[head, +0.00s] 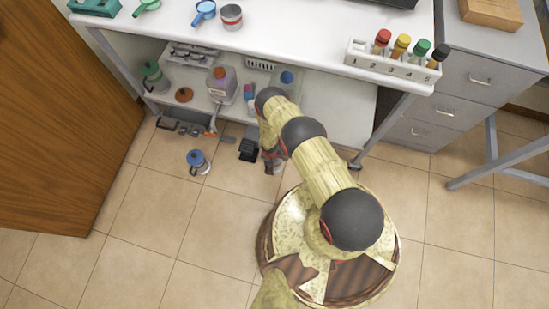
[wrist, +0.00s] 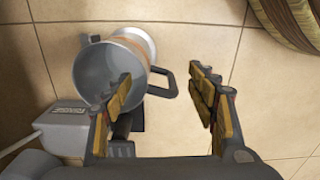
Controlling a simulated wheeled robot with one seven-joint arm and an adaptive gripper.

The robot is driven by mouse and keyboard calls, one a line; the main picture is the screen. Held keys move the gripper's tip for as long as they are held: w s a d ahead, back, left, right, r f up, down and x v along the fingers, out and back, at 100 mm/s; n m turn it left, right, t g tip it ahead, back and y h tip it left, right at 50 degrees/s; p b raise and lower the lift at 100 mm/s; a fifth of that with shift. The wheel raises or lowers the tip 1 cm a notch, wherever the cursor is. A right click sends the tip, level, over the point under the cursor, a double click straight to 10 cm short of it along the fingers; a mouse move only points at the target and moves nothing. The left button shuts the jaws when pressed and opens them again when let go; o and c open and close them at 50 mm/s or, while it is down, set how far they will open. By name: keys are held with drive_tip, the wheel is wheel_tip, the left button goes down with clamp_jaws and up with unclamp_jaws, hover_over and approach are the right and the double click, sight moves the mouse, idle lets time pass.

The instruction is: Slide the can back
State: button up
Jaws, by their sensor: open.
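A grey metal can (wrist: 95,75) with an open mouth and a dark side handle (wrist: 166,80) stands on the tiled floor in the wrist view. My gripper (wrist: 165,88) is open and empty. Its left finger overlaps the can's mouth in the picture, and its right finger is to the right of the handle. The handle shows between the two fingers; I cannot tell whether either finger touches the can. In the head view my arm reaches down in front of the bench's lower shelf and hides most of my gripper and that spot.
A blue-topped container (head: 198,162) stands on the floor to the left. The lower shelf (head: 335,115) holds bottles and other items. A small can (head: 231,17) and a tube rack (head: 395,65) are on the bench. A grey box (wrist: 62,128) is beside the can.

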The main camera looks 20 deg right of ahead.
drive_tip(key=shift+w+d+f, duration=0.1)
drive_tip(key=shift+w+f, duration=0.05)
drive_tip(key=shift+f, duration=0.75)
drive_tip(key=shift+b, duration=0.3)
wheel_tip(320, 180, down, 8)
drive_tip(key=b, duration=0.6)
drive_tip(key=shift+r, duration=0.1)
drive_tip(key=shift+c, duration=1.1)
clamp_jaws()
